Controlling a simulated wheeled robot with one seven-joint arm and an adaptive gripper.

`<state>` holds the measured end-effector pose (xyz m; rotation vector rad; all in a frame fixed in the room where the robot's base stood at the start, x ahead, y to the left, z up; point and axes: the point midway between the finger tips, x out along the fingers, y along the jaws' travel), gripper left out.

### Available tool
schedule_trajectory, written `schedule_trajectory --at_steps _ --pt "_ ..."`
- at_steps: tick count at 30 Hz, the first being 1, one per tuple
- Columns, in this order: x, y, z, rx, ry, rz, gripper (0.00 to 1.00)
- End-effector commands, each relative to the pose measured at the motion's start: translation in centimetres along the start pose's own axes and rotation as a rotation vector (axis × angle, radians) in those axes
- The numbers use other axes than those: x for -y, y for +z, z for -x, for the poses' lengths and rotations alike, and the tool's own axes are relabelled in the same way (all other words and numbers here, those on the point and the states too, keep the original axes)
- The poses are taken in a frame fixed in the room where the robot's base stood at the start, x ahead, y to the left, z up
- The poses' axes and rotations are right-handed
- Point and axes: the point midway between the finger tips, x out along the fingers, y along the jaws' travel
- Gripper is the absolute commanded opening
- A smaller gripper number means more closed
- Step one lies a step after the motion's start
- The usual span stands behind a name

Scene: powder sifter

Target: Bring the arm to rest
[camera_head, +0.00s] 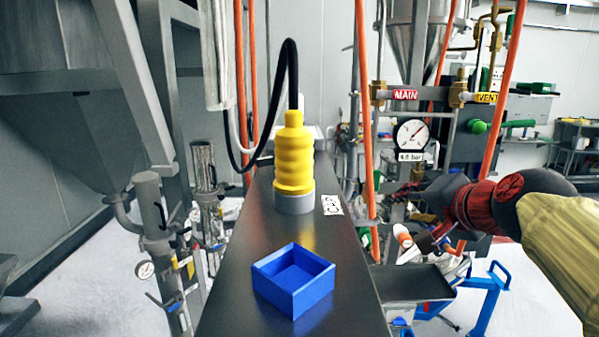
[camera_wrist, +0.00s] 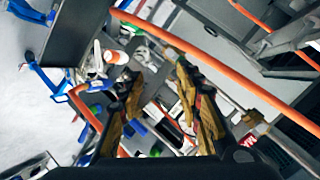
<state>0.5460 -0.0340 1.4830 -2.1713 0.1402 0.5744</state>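My gripper (camera_wrist: 152,78) shows in the wrist view with its two yellow-and-dark fingers apart. Nothing appears held between them; cluttered floor-level equipment shows beyond. In the head view my arm reaches in from the right edge, and my gripper (camera_head: 412,197) points left, to the right of the dark bench. Its fingers are dark and hard to make out there against the pipework behind.
A blue open box (camera_head: 294,280) sits empty on the dark bench (camera_head: 235,285). Behind it stands a yellow ribbed plug (camera_head: 294,160) with a black cable. Orange pipes (camera_head: 363,120), a gauge (camera_head: 411,135) and valves crowd the area near my gripper.

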Motion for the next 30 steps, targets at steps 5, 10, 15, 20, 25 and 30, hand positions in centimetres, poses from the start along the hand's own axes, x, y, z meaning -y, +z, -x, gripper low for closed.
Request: schedule_trajectory --at_steps 5,10,15,20,25,30 --pt "-8.6 9.1 1.2 0.189 0.171 0.292 0.35" --pt "-16.9 16.9 4.2 0.376 0.303 0.550 0.35" --pt "-23.7 22.5 7.6 0.513 0.392 0.738 0.35" --pt "-26.0 25.3 9.4 0.538 0.394 0.818 0.35" --pt "-24.9 25.6 9.7 0.526 0.365 0.838 0.35" --pt "-24.9 25.5 9.7 0.525 0.364 0.837 0.35"
